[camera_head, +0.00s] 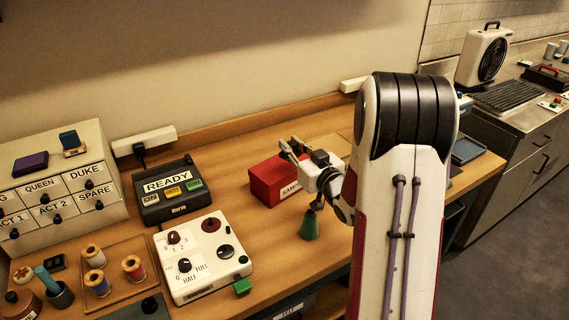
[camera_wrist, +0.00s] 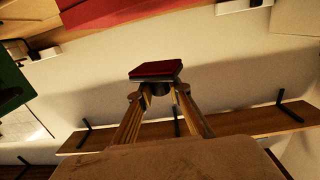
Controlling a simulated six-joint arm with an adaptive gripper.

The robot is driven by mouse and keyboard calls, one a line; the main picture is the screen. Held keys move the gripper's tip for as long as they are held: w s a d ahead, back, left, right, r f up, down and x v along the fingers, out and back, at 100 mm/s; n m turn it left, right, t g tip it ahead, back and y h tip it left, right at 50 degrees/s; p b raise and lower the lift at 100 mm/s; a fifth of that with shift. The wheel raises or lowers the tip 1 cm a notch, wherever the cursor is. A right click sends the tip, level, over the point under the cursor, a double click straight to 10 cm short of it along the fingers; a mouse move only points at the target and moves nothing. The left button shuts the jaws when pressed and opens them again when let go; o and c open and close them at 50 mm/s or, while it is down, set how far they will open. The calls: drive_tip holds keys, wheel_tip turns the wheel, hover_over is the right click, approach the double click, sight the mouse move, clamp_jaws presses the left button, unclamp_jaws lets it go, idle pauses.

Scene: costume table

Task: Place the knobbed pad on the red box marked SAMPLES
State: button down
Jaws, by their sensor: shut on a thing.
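The red box marked SAMPLES (camera_head: 268,184) stands on the wooden table in the head view; my gripper hides part of its label. My gripper (camera_head: 290,148) is above the box's back right part in that view, fingers pointing up and left. In the wrist view its two fingers are closed on the dark knob of the knobbed pad (camera_wrist: 155,70), a flat block with a red face and dark edge. The pad is tilted and clear of any surface in that view. I cannot make the pad out in the head view.
A green cone-shaped thing (camera_head: 309,227) stands in front of the box. The READY console (camera_head: 165,208) and a white knob panel (camera_head: 190,287) are to the left. A drawer cabinet (camera_head: 58,219) is at far left. Bare table lies between the READY console and the box.

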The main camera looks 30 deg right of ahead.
drive_tip(key=w+a+r+m+h, duration=0.1)
drive_tip(key=w+a+r+h, duration=0.1)
drive_tip(key=w+a+r, duration=0.3)
drive_tip(key=m+g+h, duration=0.1)
drive_tip(key=m+h, duration=0.2)
drive_tip(key=h, duration=0.1)
hover_over(285, 163)
drive_tip(key=shift+f, duration=0.75)
drive_tip(key=shift+f, duration=0.1)
drive_tip(key=shift+f, duration=3)
drive_tip(key=shift+f, duration=0.1)
drive_tip(key=shift+f, duration=1.8)
drive_tip(key=shift+f, duration=0.15)
